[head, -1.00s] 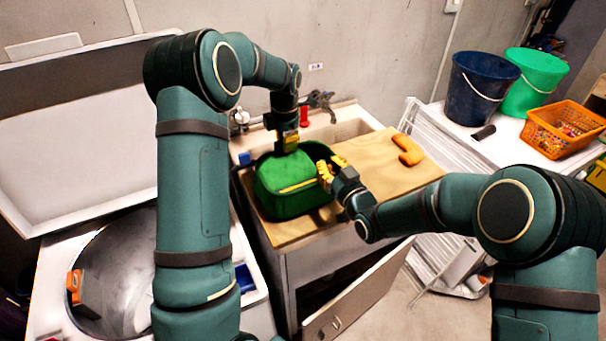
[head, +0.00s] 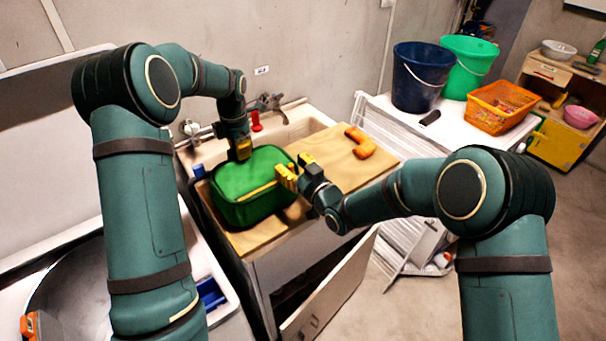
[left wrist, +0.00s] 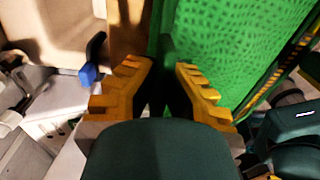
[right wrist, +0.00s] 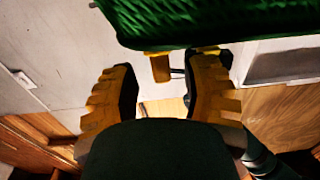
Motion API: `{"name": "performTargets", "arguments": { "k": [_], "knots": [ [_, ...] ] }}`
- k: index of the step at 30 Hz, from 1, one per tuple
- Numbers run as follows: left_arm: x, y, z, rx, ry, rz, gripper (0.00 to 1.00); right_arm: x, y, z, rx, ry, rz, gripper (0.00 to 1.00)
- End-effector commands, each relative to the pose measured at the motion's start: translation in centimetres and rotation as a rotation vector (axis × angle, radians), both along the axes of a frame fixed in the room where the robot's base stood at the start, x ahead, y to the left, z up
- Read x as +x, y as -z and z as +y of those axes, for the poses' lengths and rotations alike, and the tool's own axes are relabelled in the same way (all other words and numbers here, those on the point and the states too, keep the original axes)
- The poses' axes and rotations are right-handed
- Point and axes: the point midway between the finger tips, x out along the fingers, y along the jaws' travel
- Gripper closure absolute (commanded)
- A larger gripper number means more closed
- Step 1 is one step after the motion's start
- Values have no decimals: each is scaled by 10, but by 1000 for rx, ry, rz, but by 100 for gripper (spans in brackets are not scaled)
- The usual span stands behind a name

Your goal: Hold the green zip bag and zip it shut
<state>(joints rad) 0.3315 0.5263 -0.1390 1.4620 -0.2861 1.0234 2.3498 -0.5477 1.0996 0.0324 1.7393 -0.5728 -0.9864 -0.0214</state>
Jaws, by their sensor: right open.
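The green zip bag (head: 235,177) sits on the wooden board beside the sink in the head view. A yellow strip (head: 257,191) runs along its near top edge. My left gripper (head: 243,155) is at the bag's far side. In the left wrist view its yellow fingers (left wrist: 163,75) stand close together on a dark green edge of the bag (left wrist: 235,40). My right gripper (head: 287,177) is at the bag's right end, its fingers (right wrist: 163,95) apart in the right wrist view, below the bag (right wrist: 210,22). I cannot make out the zip pull.
An orange object (head: 360,143) lies on the wooden board (head: 335,160). The sink and tap (head: 270,103) are behind. Blue (head: 418,85) and green (head: 470,62) buckets and an orange basket (head: 500,107) stand on the white surface to the right. A cabinet door (head: 335,290) hangs open below.

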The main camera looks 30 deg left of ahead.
Motion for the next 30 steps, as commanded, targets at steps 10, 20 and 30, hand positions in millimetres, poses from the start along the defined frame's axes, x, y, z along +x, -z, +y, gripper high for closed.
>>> {"name": "performTargets", "arguments": {
  "k": [10, 20, 30],
  "knots": [
    [0, 0, 0, 1, 0, 0, 100, -27, 0, -55, 0, 2, 2, 54],
    [0, 0, 0, 1, 0, 0, 100, -50, 0, -97, 0, 1, 1, 54],
    [0, 0, 0, 1, 0, 0, 100, -53, 0, -103, 0, 0, -1, 54]
  ]
}}
